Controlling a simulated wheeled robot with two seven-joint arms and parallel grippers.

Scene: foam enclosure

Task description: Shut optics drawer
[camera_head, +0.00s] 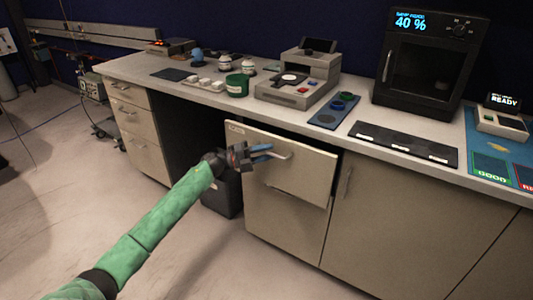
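The optics drawer (310,178) is in the middle of the camera_head view, under the worktop. Its beige front has a small label at the upper left and appears to stand out from the cabinet. Its pale bar handle (284,155) is near the top. My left gripper (266,151), on a green-sleeved arm, is at the left end of this handle. Its blue-tipped fingers overlap the handle in the picture. I cannot tell whether they touch or grip it. My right gripper is not in view.
The worktop (215,99) above holds a green pot (237,85), a grey instrument (295,86) and a black oven-like unit (428,65). A dark bin (222,196) stands under the worktop behind my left wrist. The floor (190,245) in front is clear.

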